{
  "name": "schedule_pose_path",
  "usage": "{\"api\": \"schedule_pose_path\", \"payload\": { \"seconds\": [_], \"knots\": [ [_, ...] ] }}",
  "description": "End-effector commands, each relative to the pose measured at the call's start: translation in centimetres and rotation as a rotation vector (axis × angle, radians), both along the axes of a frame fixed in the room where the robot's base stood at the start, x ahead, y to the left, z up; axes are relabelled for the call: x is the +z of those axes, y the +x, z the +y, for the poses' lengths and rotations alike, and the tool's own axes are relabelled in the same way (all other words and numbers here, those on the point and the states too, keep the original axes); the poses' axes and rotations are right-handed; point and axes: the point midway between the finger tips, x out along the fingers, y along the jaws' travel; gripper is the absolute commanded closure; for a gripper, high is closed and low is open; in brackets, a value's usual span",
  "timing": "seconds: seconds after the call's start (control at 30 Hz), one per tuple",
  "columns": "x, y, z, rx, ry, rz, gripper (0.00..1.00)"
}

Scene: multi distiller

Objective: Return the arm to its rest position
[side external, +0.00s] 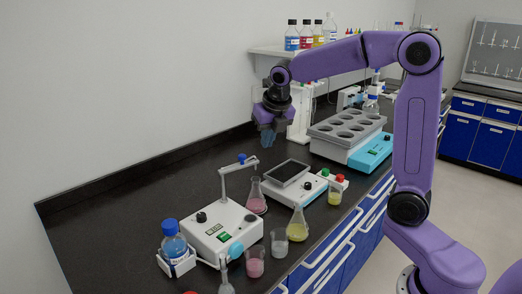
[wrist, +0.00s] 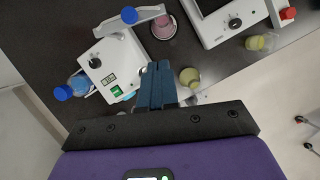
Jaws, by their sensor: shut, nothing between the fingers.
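My gripper (side external: 267,137) hangs from the raised purple arm, fingers pointing down, above the black bench. In the wrist view the two blue-grey fingers (wrist: 157,84) lie together with nothing between them. The gripper is apart from the glassware and devices in the side view. The purple arm reaches across the upper part of that view, bent at the elbow.
A grey block with wells (side external: 346,131) stands farther back.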

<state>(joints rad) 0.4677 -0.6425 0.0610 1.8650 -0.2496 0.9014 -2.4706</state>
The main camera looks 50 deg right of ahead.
Motion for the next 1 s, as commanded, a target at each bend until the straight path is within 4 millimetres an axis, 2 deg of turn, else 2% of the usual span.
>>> {"api": "schedule_pose_path", "payload": {
  "seconds": [0.1,0.23,0.43,0.57,0.77,1.0],
  "knots": [
    [1.7,-0.6,0.1,0.001,0.002,-0.003,1.0],
    [2.8,-1.1,0.1,0.001,0.001,-0.002,1.0],
    [3.3,-1.4,0.1,-0.001,0.002,0.001,1.0],
    [2.9,-2.1,1.0,-0.043,0.033,0.002,1.0],
    [1.1,-5.7,4.6,-0.243,0.165,0.018,1.0],
    [-1.4,-11.8,8.3,-0.559,0.314,0.07,1.0]
  ]
}}
